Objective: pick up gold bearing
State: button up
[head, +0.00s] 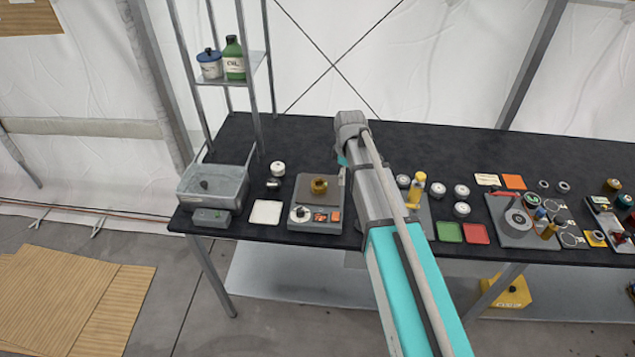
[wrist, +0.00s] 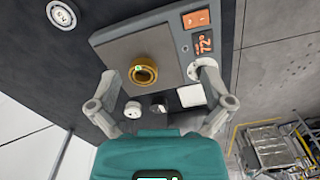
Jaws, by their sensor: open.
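The gold bearing (head: 319,185) is a short brass-coloured ring. It sits on the plate of a grey scale-like device (head: 317,223) with an orange display and a knob, left of my arm in the head view. In the wrist view the gold bearing (wrist: 143,71) lies between and beyond the fingertips of my gripper (wrist: 151,84). The fingers are spread wide, with nothing between them. The device (wrist: 150,50) also shows there, its display reading about 72. In the head view my gripper's fingers are mostly hidden behind my arm.
A grey metal basin (head: 214,187) stands at the table's left end, beside a shelf post. A white square pad (head: 266,212) and a white-topped cylinder (head: 278,169) are left of the device. Several white-topped parts stand right of my arm. The black table (head: 480,150) is clear along its back.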

jog(key=w+a+r+n+p, duration=0.1)
jog(key=w+a+r+n, duration=0.1)
jog(key=w+a+n, duration=0.4)
jog(key=shift+w+a+p, duration=0.25)
jog(key=shift+a+p, duration=0.05)
jog(key=shift+a, duration=0.75)
jog(key=b, duration=0.9)
send_over(320, 183)
jog(key=s, duration=0.2)
notch_tip(320, 183, down, 8)
jog(key=shift+d+f, duration=0.1)
jog(key=shift+f, duration=0.15)
jog(key=shift+w+f+b, duration=0.15)
jog(key=shift+f+b, duration=2.3)
jog(key=shift+f, duration=0.15)
